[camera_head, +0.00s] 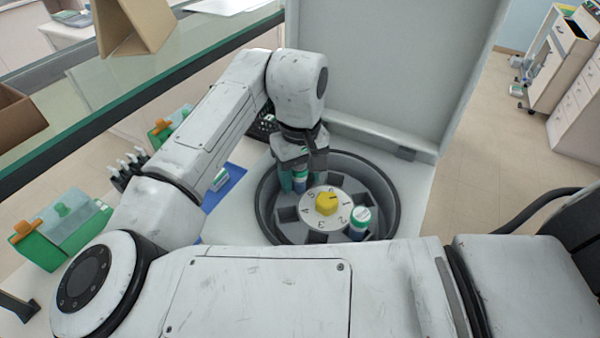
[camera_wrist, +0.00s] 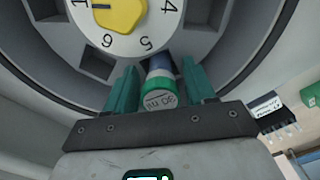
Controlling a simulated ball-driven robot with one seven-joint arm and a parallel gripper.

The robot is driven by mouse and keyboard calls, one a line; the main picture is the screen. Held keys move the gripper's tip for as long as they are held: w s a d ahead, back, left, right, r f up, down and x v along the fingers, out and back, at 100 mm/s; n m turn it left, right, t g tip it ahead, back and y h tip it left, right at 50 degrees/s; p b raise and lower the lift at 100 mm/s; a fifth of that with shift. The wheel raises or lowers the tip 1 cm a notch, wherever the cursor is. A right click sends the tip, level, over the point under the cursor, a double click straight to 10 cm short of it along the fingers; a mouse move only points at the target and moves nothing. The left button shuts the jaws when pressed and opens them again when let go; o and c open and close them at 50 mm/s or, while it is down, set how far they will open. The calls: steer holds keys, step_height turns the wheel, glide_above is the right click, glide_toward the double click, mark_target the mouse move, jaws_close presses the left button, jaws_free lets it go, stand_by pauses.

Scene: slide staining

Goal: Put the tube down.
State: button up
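A tube (camera_wrist: 158,88) with a pale green cap, marked in dark print, and a blue lower part stands between my gripper's fingers. In the wrist view its lower end points into the round grey rotor (camera_wrist: 68,28), near number 5, seemingly in a slot; its bottom is hidden. My gripper (camera_wrist: 160,78) has teal fingers on both sides of the tube, with narrow gaps showing, so it looks open around it. In the head view my gripper (camera_head: 301,178) reaches down at the rotor's upper left side, and the tube (camera_head: 300,182) shows partly.
A second green-capped tube (camera_head: 359,222) stands in the rotor at the lower right. A yellow knob (camera_head: 327,203) on a numbered white disc marks the centre. The bowl's wall (camera_head: 388,190) surrounds it, and a raised lid (camera_head: 385,70) stands behind. A green box (camera_head: 65,232) is at left.

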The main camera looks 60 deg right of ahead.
steer(key=shift+o, duration=0.3)
steer(key=shift+r, duration=0.15)
steer(key=shift+r, duration=0.3)
step_height(320, 180, up, 12)
stand_by(0.7)
